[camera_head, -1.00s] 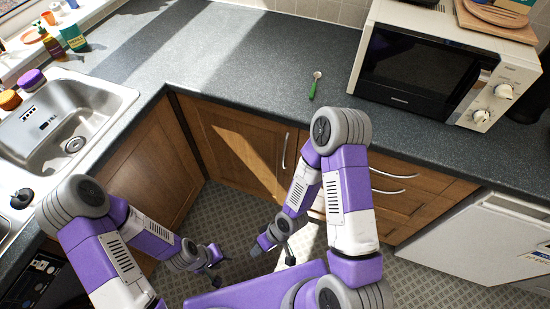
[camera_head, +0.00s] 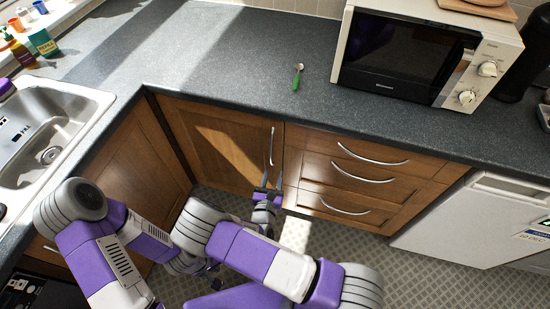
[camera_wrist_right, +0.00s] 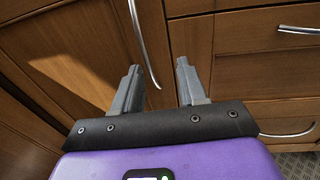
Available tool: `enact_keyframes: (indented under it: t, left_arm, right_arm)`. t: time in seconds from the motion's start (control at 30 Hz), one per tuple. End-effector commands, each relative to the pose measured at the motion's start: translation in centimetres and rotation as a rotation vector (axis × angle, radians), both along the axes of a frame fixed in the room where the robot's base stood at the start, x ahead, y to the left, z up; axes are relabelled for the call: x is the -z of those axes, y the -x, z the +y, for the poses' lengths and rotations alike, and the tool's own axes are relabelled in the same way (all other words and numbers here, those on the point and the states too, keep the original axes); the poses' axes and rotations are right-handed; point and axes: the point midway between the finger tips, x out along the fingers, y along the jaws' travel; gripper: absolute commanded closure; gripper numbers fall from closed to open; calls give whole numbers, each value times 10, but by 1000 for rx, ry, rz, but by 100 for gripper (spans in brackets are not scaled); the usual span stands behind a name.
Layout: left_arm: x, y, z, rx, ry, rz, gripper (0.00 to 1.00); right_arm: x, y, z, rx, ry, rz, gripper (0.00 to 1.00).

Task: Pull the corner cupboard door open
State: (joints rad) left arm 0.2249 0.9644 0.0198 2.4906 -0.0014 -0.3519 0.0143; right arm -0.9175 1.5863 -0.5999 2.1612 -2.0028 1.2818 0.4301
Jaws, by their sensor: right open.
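The corner cupboard door (camera_head: 217,143) is brown wood and looks closed, under the worktop at the inner corner. Its vertical metal bar handle (camera_head: 271,147) is near the door's right edge. In the right wrist view the handle (camera_wrist_right: 142,45) runs down between the fingers' line of sight. My right gripper (camera_head: 267,182) is open, with its two fingers pointing up at the lower end of the handle; in the wrist view the fingers (camera_wrist_right: 158,85) stand either side of the handle's lower end, with nothing gripped. My left gripper (camera_head: 213,268) is low, mostly hidden by the right arm.
Drawers (camera_head: 350,180) with curved metal handles stand right of the door. A white appliance (camera_head: 455,225) is further right. The worktop (camera_head: 210,60) holds a green-handled spoon (camera_head: 297,77) and a microwave (camera_head: 410,55). The sink (camera_head: 45,130) is at left.

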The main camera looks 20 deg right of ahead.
Motion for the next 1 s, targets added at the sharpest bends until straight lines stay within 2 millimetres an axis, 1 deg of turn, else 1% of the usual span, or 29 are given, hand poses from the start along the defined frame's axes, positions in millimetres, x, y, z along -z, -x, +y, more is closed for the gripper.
enact_keyframes:
  t: [0.03,0.1,0.17,0.27,0.4,0.6,0.73,0.97,1.0]
  left_arm:
    - [1,0,0,0,0,0,57]
    - [2,0,0,0,0,0,57]
    - [4,0,0,0,0,0,57]
    - [8,0,0,0,0,0,57]
    - [15,0,0,0,0,0,57]
    - [21,0,0,0,0,0,57]
    - [22,0,0,0,0,0,57]
    - [21,0,0,0,0,0,57]
    - [21,0,0,0,0,0,57]
  right_arm:
    - [-4,-5,10,-47,18,-24,58]
    - [-8,-12,16,-82,28,-44,58]
    - [-9,-18,16,-92,30,-50,58]
    - [-9,-30,10,-89,31,-51,58]
    - [-8,-51,0,-88,29,-50,58]
    - [-8,-73,-9,-86,29,-48,58]
    - [-9,-79,-11,-87,29,-45,58]
    - [-9,-79,-12,-87,29,-44,58]
    - [-9,-79,-12,-86,29,-44,63]
